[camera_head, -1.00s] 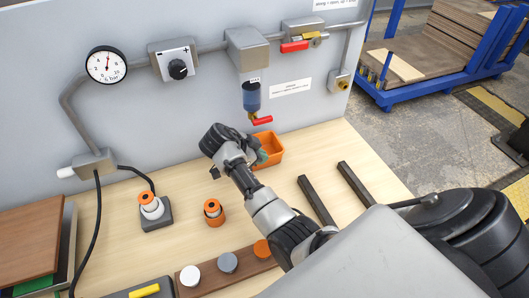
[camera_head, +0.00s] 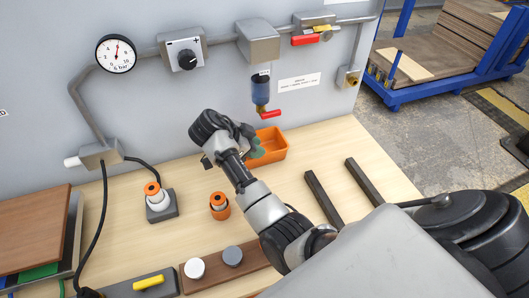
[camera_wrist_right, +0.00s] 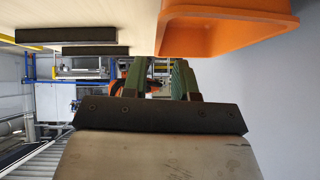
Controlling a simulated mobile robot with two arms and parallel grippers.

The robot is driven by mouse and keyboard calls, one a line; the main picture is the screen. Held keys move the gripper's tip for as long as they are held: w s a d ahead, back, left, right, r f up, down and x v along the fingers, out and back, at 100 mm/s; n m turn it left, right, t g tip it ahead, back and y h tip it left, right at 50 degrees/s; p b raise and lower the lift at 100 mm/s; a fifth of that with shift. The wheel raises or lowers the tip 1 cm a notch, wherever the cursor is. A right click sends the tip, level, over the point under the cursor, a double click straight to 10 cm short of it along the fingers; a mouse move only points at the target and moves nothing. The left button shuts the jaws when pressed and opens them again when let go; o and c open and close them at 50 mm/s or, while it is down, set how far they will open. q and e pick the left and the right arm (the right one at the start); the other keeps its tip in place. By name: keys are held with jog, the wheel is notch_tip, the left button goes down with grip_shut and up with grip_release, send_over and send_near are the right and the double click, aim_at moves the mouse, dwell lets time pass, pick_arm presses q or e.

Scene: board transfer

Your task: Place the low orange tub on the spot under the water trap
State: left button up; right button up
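The low orange tub (camera_head: 272,146) stands on the wooden bench near the back panel. It lies below the water trap (camera_head: 261,92), which has a blue bowl and a red lever and hangs on the panel pipe. Whether the tub is exactly on the spot cannot be told; no marking shows. My right gripper (camera_head: 252,147) is at the tub's left side and hides part of it. In the right wrist view its green fingers (camera_wrist_right: 160,80) are apart with a gap between them, close to the tub (camera_wrist_right: 225,30). My left gripper is out of view.
Two dark bars (camera_head: 343,190) lie right of the tub. An orange-and-white fitting (camera_head: 219,205) and a grey block with an orange-topped part (camera_head: 160,203) stand to the left. A brown strip (camera_head: 225,270) holds round caps at the front. The pressure gauge (camera_head: 116,53) is on the panel.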

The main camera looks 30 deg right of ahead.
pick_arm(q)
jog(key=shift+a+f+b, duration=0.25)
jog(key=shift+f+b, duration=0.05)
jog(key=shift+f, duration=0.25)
pick_arm(e)
jog(key=s+v, duration=0.1)
jog(key=v, duration=0.6)
jog(key=shift+w+a, duration=0.2)
jog(key=shift+w, duration=0.3)
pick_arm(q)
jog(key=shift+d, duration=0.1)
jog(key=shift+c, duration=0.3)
pick_arm(e)
jog(key=shift+r, duration=0.1)
dwell(0.6)
